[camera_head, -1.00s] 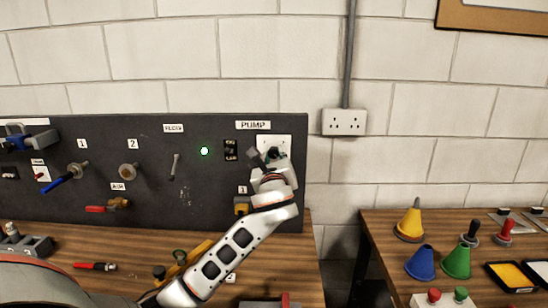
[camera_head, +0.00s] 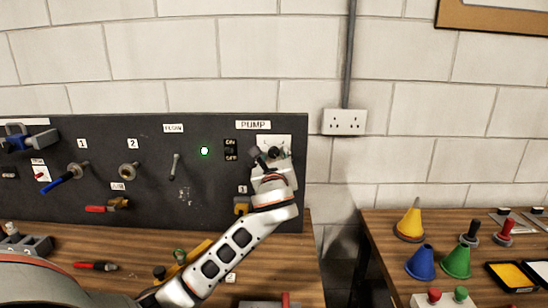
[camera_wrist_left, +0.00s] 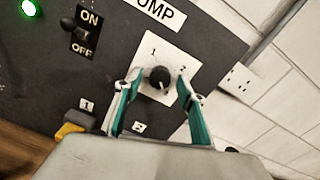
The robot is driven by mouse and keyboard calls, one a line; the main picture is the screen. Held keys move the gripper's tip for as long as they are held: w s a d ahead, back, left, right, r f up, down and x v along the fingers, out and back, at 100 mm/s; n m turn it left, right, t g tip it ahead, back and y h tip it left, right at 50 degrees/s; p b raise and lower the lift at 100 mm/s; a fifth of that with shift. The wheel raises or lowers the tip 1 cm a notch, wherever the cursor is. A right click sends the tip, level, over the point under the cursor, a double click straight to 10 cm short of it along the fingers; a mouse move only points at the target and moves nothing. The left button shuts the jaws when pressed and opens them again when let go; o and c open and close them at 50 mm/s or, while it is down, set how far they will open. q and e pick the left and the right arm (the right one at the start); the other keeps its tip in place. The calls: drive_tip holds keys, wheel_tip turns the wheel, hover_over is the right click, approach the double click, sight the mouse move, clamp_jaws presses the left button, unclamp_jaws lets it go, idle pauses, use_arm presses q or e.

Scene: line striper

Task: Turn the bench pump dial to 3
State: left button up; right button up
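The pump dial is a black round knob (camera_wrist_left: 160,77) on a white plate (camera_wrist_left: 172,52) under the PUMP label (camera_head: 253,125). In the left wrist view the plate shows 1 at upper left and 2 at upper right; its lower part is hidden. A pale mark on the knob seems to point down, but is too small to read surely. My left gripper (camera_head: 268,157) is at the plate. In the left wrist view its teal-sided fingers (camera_wrist_left: 159,84) stand apart, one on each side of the knob, with gaps visible; contact is not clear. My right gripper is not in view.
An ON/OFF switch (camera_wrist_left: 80,33) and a lit green lamp (camera_head: 204,151) are left of the dial. The dark panel (camera_head: 225,190) also carries valves and a lever. A wall socket (camera_head: 344,122) is to the right. A second table (camera_head: 385,240) holds coloured cones.

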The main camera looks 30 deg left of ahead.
use_arm(q)
drive_tip(key=v, duration=1.2)
idle(0.4)
